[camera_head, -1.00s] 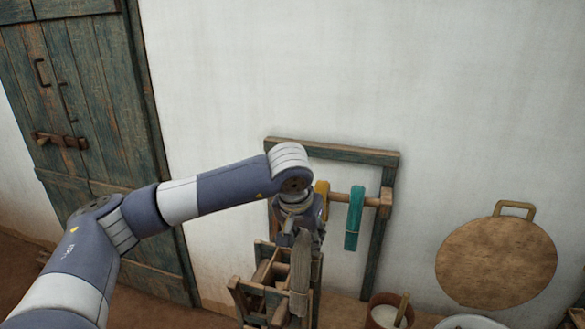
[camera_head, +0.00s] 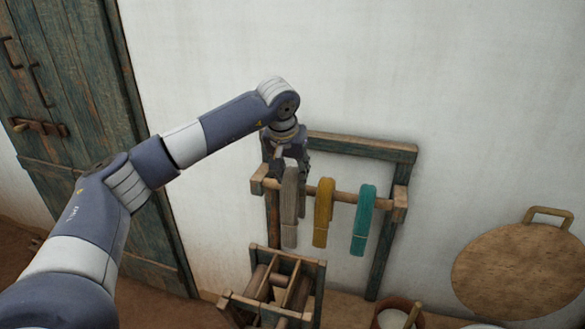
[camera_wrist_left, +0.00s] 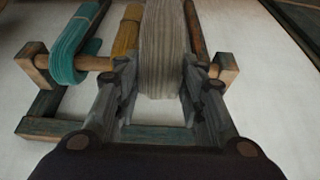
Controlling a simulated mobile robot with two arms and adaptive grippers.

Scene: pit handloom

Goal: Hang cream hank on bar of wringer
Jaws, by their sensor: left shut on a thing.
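The cream hank (camera_head: 290,205), greyish-beige in this light, hangs upright from my left gripper (camera_head: 291,165). The gripper is shut on it near its top. In the left wrist view the hank (camera_wrist_left: 161,50) runs between the two fingers (camera_wrist_left: 160,85). A wooden frame at the wall carries a horizontal bar (camera_head: 343,195), which I take as the wringer's bar. The hank is at the bar's left part and covers a stretch of it. I cannot tell whether it is around the bar or in front of it. My right gripper is out of view.
A yellow hank (camera_head: 323,212) and a teal hank (camera_head: 362,220) hang on the bar to the right. A low wooden device with rollers (camera_head: 290,265) stands below. A pot (camera_head: 395,312) and a round board (camera_head: 512,270) are at the right.

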